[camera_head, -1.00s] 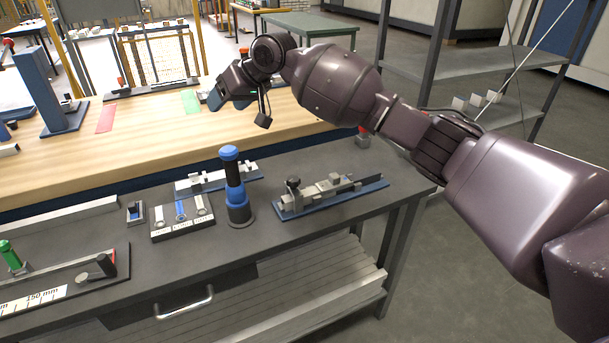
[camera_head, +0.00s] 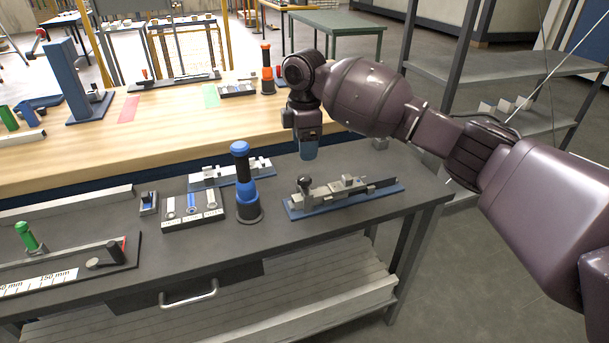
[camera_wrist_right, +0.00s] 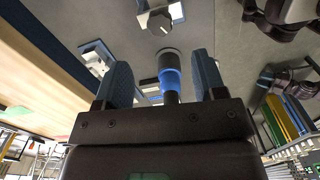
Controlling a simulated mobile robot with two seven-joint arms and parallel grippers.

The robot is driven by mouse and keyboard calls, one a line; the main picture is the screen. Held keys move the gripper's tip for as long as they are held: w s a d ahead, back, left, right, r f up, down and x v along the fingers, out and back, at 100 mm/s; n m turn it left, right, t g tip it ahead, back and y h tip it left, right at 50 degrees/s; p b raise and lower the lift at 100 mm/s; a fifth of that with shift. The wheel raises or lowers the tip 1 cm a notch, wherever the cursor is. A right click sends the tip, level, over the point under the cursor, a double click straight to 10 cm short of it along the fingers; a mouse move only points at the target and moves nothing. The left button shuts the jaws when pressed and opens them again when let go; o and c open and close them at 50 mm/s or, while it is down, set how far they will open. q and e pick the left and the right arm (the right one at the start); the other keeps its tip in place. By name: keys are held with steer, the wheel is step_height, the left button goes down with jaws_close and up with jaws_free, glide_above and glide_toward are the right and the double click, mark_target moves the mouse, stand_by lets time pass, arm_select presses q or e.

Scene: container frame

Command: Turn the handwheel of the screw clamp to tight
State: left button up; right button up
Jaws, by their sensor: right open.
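A grey fixture on a blue base plate (camera_head: 345,195) stands at the right of the dark bench and looks like the screw clamp. A black round knob (camera_head: 304,183) at its left end may be the handwheel; I cannot tell how tight it is. My right gripper (camera_head: 309,152) points down above and behind this fixture, apart from it. In the right wrist view its two blue fingers (camera_wrist_right: 165,82) are spread, with nothing held. A blue-and-black post (camera_wrist_right: 168,68) shows beyond the gap between them. My left gripper is not in view.
The blue-and-black post (camera_head: 246,190) stands upright left of the fixture. A similar low fixture (camera_head: 230,172) lies behind it, and a small tray (camera_head: 196,212) lies to the left. A wooden table (camera_head: 160,140) is behind the bench.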

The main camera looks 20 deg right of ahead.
mark_target(304, 177)
step_height(304, 177, down, 8)
steer(key=shift+f+b, duration=0.15)
steer(key=shift+b, duration=0.45)
steer(key=shift+f, duration=0.45)
steer(key=shift+c, duration=0.3)
